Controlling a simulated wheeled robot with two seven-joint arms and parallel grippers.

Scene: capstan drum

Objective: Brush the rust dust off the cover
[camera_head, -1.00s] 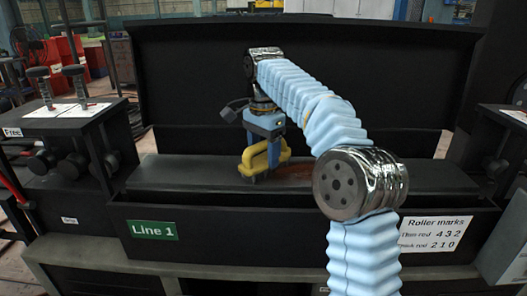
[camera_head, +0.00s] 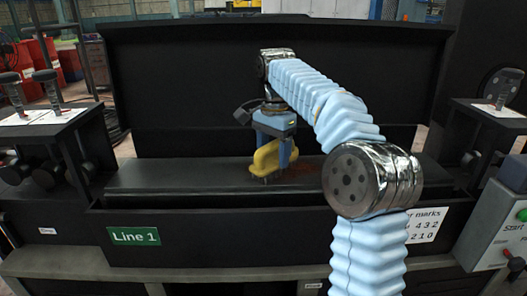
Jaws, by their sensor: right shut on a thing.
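My right gripper (camera_head: 276,155), on the blue-sleeved arm, points down and is shut on a yellow-handled brush (camera_head: 265,160). The brush's lower edge is at the top of the dark cover (camera_head: 150,178); its bristles are hard to make out. Reddish-brown rust dust (camera_head: 303,172) lies on the cover just right of the brush, and my arm hides the part of the cover farther right. The cover is a long dark slab behind the front panel with the green "Line 1" sign (camera_head: 134,236). My left gripper is not in view.
A tall black panel (camera_head: 180,90) stands behind the cover. Stands with dark-handled tools (camera_head: 52,88) are at the left and right. A grey control box (camera_head: 500,225) with a green button is at the right front. The cover's left part is clear.

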